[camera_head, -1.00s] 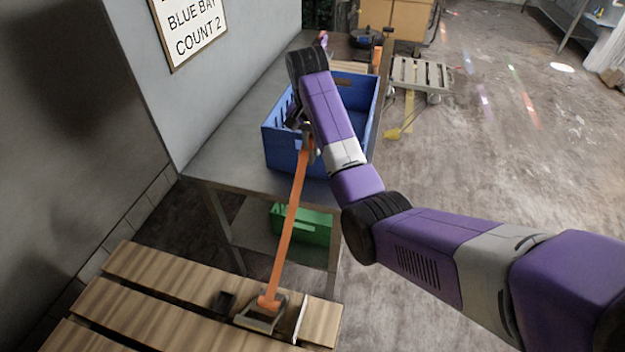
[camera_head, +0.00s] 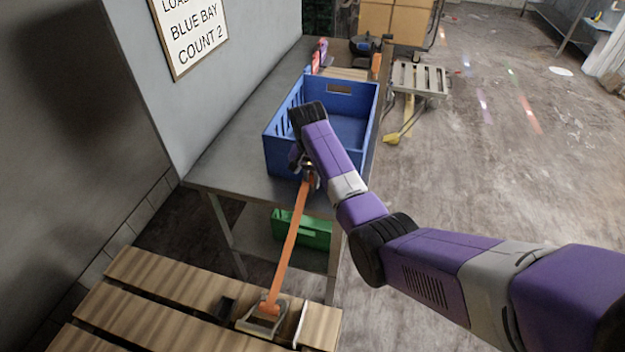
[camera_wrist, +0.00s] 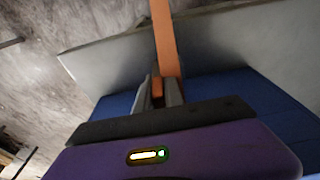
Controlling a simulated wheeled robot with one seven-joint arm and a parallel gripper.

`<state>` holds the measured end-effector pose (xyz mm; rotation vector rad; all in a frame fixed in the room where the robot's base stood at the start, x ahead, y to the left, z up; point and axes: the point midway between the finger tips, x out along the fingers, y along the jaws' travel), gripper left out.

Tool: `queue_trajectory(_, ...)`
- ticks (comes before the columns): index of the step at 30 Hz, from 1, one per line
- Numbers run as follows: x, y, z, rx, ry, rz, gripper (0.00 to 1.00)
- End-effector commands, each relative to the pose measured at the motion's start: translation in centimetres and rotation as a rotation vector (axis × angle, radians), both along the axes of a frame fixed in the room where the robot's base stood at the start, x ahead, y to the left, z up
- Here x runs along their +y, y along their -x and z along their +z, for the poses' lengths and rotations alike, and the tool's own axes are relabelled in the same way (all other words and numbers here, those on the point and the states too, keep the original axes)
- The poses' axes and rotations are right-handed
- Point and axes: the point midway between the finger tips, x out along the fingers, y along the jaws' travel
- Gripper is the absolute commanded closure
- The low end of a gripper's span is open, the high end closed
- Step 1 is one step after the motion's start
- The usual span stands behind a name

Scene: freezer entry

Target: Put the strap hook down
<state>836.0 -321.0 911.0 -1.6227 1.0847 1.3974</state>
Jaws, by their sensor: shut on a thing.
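My gripper (camera_head: 309,168) is at the near end of the blue crate, by the table's front edge. It is shut on the strap hook, which is mostly hidden between the fingers. In the wrist view the fingers (camera_wrist: 159,92) close around the hook end of the orange strap (camera_wrist: 165,38). The strap (camera_head: 291,243) runs taut and slanting from my gripper down to a metal buckle (camera_head: 257,324) on the wooden slats. The blue crate (camera_head: 350,86) stands on the grey table just behind my gripper and looks empty where I can see in.
The grey table (camera_head: 232,160) has bare room left of the crate. A green crate (camera_head: 303,229) sits on its lower shelf. Wooden slats (camera_head: 145,275) lie in front, with a small black block (camera_head: 226,304) near the buckle. A wheeled cart (camera_head: 419,77) stands back right.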

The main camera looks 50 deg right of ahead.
Motion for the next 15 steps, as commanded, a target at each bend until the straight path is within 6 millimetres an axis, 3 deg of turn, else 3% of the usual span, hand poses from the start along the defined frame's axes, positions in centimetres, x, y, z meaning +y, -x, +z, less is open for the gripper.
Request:
queue_trajectory(5,-0.02,-0.02,-0.34,0.0,0.001,0.0,1.0)
queue_trajectory(6,-0.02,-0.01,-0.26,0.0,0.0,0.0,0.8)
queue_trajectory(8,-0.02,-0.01,-0.25,0.0,0.0,0.0,0.68)
queue_trajectory(15,-0.01,-0.01,-0.22,0.0,0.0,0.0,0.66)
